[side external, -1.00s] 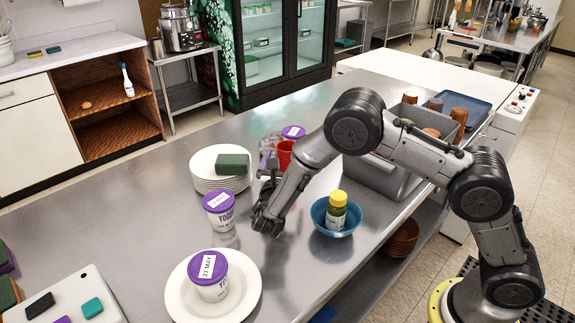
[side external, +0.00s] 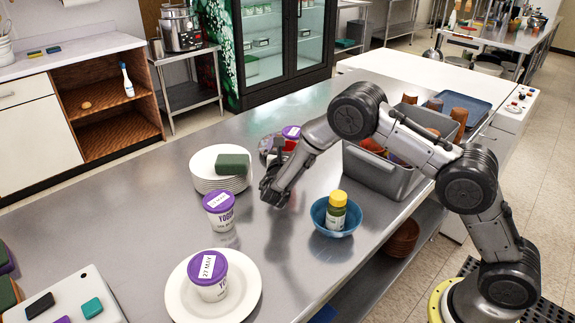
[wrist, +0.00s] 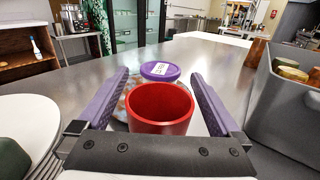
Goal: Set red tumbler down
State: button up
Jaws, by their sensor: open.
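The red tumbler (wrist: 160,127) stands with its mouth up on the steel counter in the wrist view. My gripper (wrist: 160,76) is open, with one purple-padded finger on each side of the tumbler. Gaps show between the fingers and the tumbler's sides. The palm bar hides the tumbler's lower front. In the side external view my gripper (side external: 272,190) is low over the counter, right of the plate stack. There my arm hides most of the tumbler, and only a little red shows behind it.
A purple-lidded tub (wrist: 160,71) stands just beyond the tumbler. A plate stack (side external: 221,185) with a green sponge (side external: 232,163) is at left. A grey bin (side external: 385,178) and a blue bowl (side external: 325,222) holding a yellow-capped bottle (side external: 336,212) are at right. Yogurt tubs stand nearer the camera.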

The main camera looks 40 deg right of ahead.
grip_shut()
dwell(0.3)
jog(key=shift+r, duration=0.1)
jog(key=s+a+r, duration=0.2)
jog(key=s+r, duration=1)
jog(key=s, duration=0.2)
jog(key=shift+r, duration=0.4)
